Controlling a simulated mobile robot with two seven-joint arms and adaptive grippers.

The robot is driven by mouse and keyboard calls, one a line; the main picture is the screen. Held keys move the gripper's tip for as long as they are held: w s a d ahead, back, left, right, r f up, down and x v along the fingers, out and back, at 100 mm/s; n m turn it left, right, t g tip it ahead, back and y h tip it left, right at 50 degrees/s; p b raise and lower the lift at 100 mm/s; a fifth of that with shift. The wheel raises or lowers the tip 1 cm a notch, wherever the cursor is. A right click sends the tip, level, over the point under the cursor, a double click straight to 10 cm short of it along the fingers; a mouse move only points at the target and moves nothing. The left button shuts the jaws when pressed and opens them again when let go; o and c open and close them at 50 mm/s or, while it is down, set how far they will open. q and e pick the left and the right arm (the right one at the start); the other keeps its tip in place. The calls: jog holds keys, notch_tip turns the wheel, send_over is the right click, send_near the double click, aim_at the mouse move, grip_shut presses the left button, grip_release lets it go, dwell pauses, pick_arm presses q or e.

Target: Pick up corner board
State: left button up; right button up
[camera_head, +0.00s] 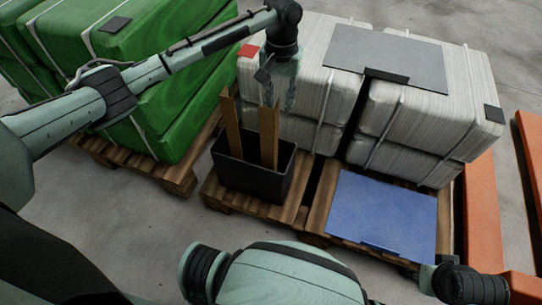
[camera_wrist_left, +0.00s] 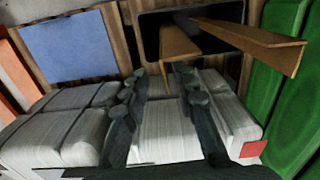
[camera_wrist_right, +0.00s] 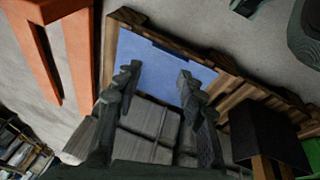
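Two brown corner boards (camera_head: 232,130) (camera_head: 268,137) stand upright in a black bin (camera_head: 243,180) on a pallet. In the left wrist view one board (camera_wrist_left: 265,42) reaches out to the right, and the other board (camera_wrist_left: 178,42) shows close to the fingertips. My left gripper (camera_head: 277,88) is above and beside the right-hand board, pointing down. In its wrist view the left gripper's fingers (camera_wrist_left: 158,88) are apart, and I cannot tell whether they touch a board. My right gripper (camera_wrist_right: 155,75) is open and empty, facing a blue sheet (camera_wrist_right: 165,65).
White sack bales (camera_head: 420,110) with a grey sheet (camera_head: 387,58) on top stand behind the bin. Green bales (camera_head: 180,100) stand to the left. The blue sheet (camera_head: 382,215) lies on a pallet to the right, near an orange frame (camera_head: 482,210).

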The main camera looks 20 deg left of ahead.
aim_at(277, 117)
pick_arm(q)
jog(key=f, duration=0.5)
jog(key=shift+s+a+f+b, duration=0.15)
jog(key=shift+a+f+b, duration=0.15)
jog(key=shift+f, duration=0.05)
pick_arm(e)
jog(key=shift+v, duration=0.75)
jog(key=shift+d, duration=0.1)
pick_arm(q)
grip_shut()
